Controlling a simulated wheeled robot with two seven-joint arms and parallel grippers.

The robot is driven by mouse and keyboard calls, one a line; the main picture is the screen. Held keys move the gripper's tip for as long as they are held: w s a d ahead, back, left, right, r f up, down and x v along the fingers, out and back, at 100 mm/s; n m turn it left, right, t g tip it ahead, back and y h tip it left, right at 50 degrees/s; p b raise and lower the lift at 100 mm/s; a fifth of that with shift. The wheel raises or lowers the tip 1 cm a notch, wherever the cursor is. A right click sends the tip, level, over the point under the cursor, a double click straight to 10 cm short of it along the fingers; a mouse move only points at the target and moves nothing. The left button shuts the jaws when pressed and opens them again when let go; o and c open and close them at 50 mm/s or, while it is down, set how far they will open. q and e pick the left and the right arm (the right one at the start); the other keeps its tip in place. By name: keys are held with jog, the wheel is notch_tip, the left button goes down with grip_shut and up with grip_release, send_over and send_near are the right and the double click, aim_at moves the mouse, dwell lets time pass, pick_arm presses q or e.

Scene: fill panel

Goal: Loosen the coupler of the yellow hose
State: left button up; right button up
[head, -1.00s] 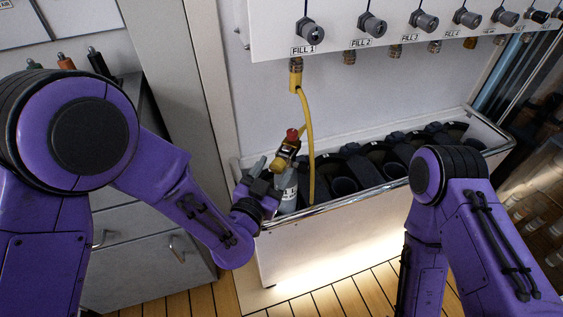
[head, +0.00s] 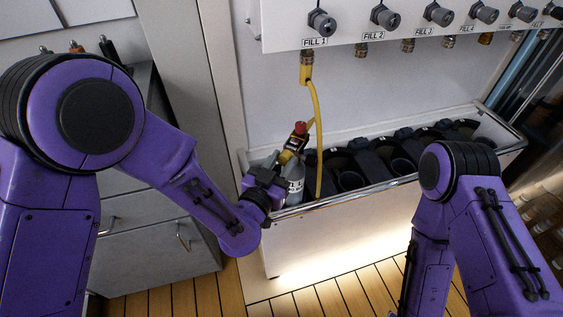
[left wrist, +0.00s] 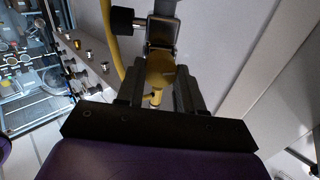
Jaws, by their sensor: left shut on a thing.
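The yellow hose (head: 316,118) hangs from the brass fitting under FILL 1 and curves down to a grey bottle (head: 296,186) at the left end of the bin. Its coupler (head: 291,150), yellow and dark with a red part on top, sits at the bottle's top. My left gripper (head: 279,163) reaches it from the lower left. In the left wrist view, a round yellow part of the coupler (left wrist: 160,70) lies between the fingers, which are shut on it. The fingers hide its sides. My right arm shows at the right, but its gripper is out of view.
A cabinet with drawers (head: 165,240) stands at the left. Plank floor is clear in front.

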pick_arm(q)
jog(key=n, duration=0.6)
jog(key=shift+a, duration=0.15)
jog(key=n, duration=0.5)
jog(key=shift+f+g, duration=0.1)
jog(key=shift+g, duration=0.2)
jog(key=n, duration=0.5)
jog(key=shift+w+a+f+n, duration=0.1)
jog(key=shift+n, duration=0.2)
jog(key=n+b, duration=0.1)
jog(key=n, duration=0.3)
jog(key=shift+f+h, duration=0.1)
jog(key=shift+h, duration=0.2)
jog(key=n+b, duration=0.2)
jog(key=n, duration=0.2)
jog(key=shift+f+n, duration=0.1)
jog(key=shift+n, duration=0.3)
jog(key=n+b, duration=0.2)
jog(key=n, duration=0.2)
jog(key=shift+f, duration=0.1)
jog(key=n+b, duration=0.3)
jog(key=n, duration=0.2)
jog(key=shift+n+h, duration=0.3)
jog(key=shift+d+n+b, duration=0.2)
jog(key=shift+n+b, duration=1.05)
jog(key=shift+n, duration=0.45)
